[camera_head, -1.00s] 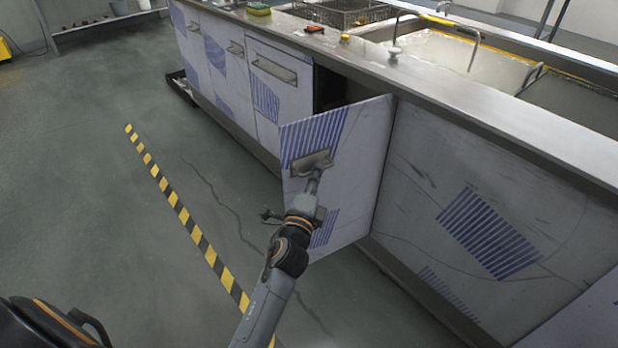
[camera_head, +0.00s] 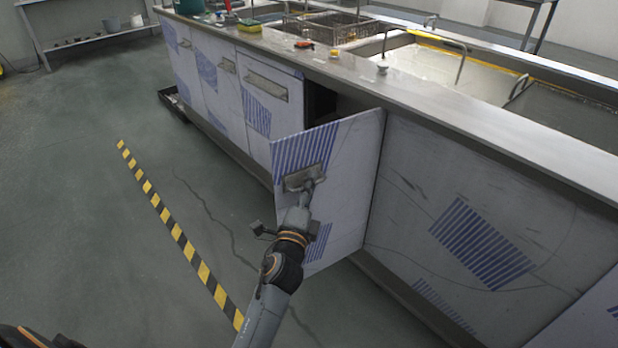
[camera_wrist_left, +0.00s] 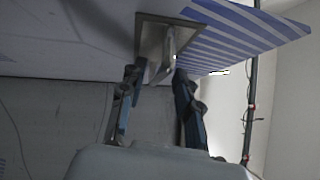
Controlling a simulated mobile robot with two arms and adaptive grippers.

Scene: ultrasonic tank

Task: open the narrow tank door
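The narrow tank door (camera_head: 345,180) is a pale panel with blue stripes. It stands swung well out from the tank front, hinged on its right side, with a dark opening (camera_head: 320,103) behind it. Its metal handle (camera_head: 303,177) is near the upper left part of the door. My left gripper (camera_head: 306,190) is at this handle. In the left wrist view the two fingers (camera_wrist_left: 157,78) lie on either side of the handle's lip (camera_wrist_left: 166,45) and appear closed on it. The exact finger contact is hard to see. My right gripper is not in view.
More striped cabinet fronts (camera_head: 222,85) run to the left, and a fixed panel (camera_head: 480,230) is to the right. The metal worktop (camera_head: 440,107) overhangs above. Yellow-black floor tape (camera_head: 178,232) crosses the open grey floor on the left.

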